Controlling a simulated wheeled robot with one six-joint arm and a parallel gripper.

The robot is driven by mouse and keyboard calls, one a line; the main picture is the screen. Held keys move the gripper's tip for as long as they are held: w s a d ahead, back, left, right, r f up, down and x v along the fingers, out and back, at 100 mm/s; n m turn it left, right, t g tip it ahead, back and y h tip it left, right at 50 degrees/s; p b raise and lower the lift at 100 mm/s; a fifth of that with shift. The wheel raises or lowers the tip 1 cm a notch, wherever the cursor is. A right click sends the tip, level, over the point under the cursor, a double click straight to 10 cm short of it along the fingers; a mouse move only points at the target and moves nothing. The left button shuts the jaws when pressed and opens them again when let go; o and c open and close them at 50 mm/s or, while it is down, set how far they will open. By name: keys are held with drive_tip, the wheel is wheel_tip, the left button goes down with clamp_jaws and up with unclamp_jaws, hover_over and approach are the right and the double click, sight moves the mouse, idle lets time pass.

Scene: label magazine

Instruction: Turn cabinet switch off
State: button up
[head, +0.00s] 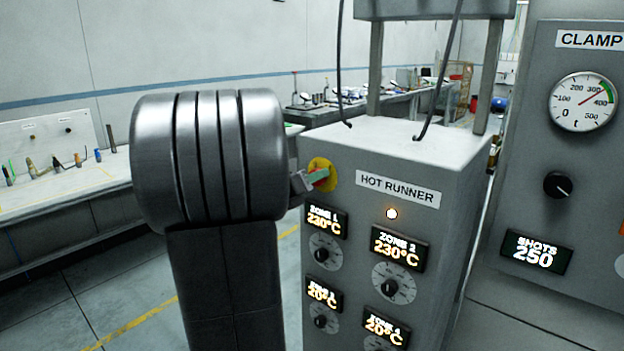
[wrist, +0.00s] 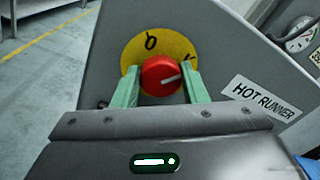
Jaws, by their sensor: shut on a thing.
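The cabinet switch is a red knob (wrist: 160,75) on a round yellow plate (wrist: 137,52), on the face of the grey HOT RUNNER cabinet (head: 400,162). In the wrist view the plate has an O-like mark at its top and another dark mark at its right. The knob's white pointer line points right, towards the side with that second mark. My gripper (wrist: 162,85) has its two green fingers on either side of the knob, shut on it. In the head view my gripper (head: 320,177) covers most of the knob, and part of the yellow plate (head: 326,165) shows.
A lit lamp (head: 391,213) and several zone displays with dials sit below the HOT RUNNER label (head: 398,190). The CLAMP panel (head: 540,110) stands at the right. A bench (head: 60,205) with small tools is at the left. Cables hang over the cabinet top.

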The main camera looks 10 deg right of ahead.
drive_tip(key=n+p, duration=0.2)
drive_tip(key=n, duration=0.6)
drive_tip(key=n+t+p, duration=0.1)
drive_tip(key=n+p, duration=0.2)
drive_tip(key=n, duration=0.6)
drive_tip(key=shift+f+t, duration=0.15)
drive_tip(key=shift+t, duration=0.15)
drive_tip(key=shift+n, duration=0.4)
drive_tip(key=o, duration=1)
drive_tip(key=shift+c, duration=0.2)
drive_tip(key=shift+f, duration=0.1)
drive_tip(key=shift+s+a, duration=0.1)
drive_tip(key=shift+a, duration=0.05)
drive_tip(key=r+b+v, duration=0.1)
drive_tip(key=b+v, duration=0.1)
drive_tip(key=v, duration=1.1)
drive_tip(key=shift+s+a+f, duration=0.2)
drive_tip(key=shift+s+f, duration=0.05)
drive_tip(key=shift+f, duration=0.15)
